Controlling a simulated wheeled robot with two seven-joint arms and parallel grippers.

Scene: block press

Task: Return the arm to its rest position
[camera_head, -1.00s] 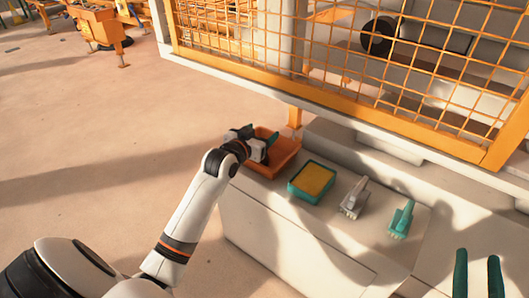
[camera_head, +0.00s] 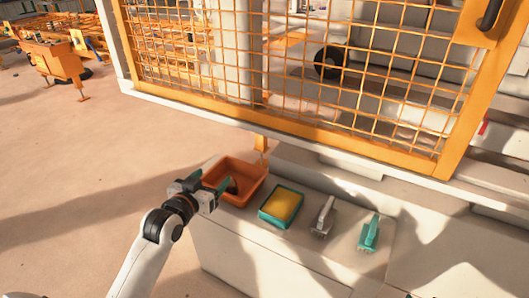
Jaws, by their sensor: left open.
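My left arm comes in from the bottom left, white with a dark wrist. My right gripper is not in this view.
On the grey bench (camera_head: 265,247), right of the bin, stand a teal tray with a yellow pad (camera_head: 281,206), a grey brush-like tool (camera_head: 323,216) and a teal one (camera_head: 369,233). An orange mesh guard (camera_head: 300,70) stands behind. Open floor (camera_head: 70,190) lies left.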

